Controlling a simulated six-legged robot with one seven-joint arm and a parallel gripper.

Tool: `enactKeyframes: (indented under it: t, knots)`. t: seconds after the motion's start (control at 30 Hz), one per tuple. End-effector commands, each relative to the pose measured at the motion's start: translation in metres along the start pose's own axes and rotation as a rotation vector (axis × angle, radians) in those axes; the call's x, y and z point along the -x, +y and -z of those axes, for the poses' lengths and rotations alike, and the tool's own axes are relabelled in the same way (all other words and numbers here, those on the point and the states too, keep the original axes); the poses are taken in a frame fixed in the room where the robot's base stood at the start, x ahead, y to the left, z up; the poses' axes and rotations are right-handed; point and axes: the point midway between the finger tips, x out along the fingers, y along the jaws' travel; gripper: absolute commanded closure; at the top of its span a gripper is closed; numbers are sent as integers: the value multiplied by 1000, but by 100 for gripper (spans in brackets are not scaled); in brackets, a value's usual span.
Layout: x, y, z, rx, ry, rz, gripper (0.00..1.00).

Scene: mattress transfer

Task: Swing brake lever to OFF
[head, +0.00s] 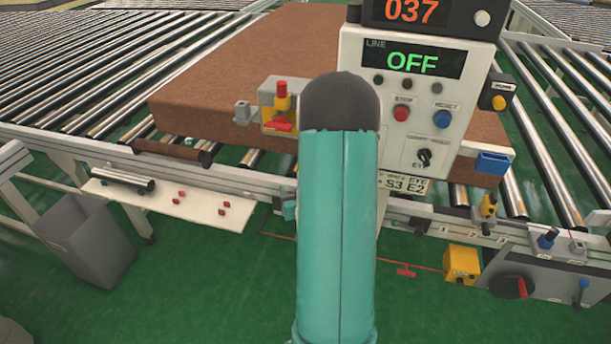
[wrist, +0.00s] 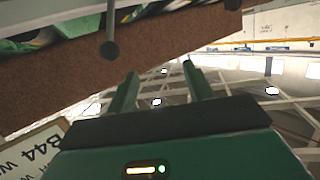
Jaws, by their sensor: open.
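No lever carries a readable brake label. A black rotary disc with a red handle (head: 511,287) sits on a grey panel (head: 560,268) at the lower right in the head view. A yellow fitting with a small lever (head: 489,206) stands on the rail above it. A yellow and red device (head: 281,105) sits at the mattress edge. My gripper (wrist: 160,70) is open and empty in the wrist view, fingers apart, with the ceiling showing between and beyond them. In the head view my teal arm hides it, so its distance from these levers cannot be told.
A control box (head: 408,100) reads OFF under LINE, with 037 above. A brown mattress (head: 225,70) lies on rollers behind it. A yellow box (head: 461,263) and a grey bin (head: 85,242) stand low. A dark round-ended rod (wrist: 109,48) is near my gripper.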

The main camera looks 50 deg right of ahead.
Motion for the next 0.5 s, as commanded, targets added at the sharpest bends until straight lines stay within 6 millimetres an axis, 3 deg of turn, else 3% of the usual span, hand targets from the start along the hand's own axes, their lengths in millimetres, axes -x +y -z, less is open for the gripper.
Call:
enactKeyframes:
  t: [0.03,0.2,0.37,0.5]
  knots:
    - [5,18,-17,-30,28,-20,48]
    - [24,54,-43,-101,153,-62,48]
    - [34,66,-52,-131,214,-78,48]
    - [26,68,-50,-133,224,-78,48]
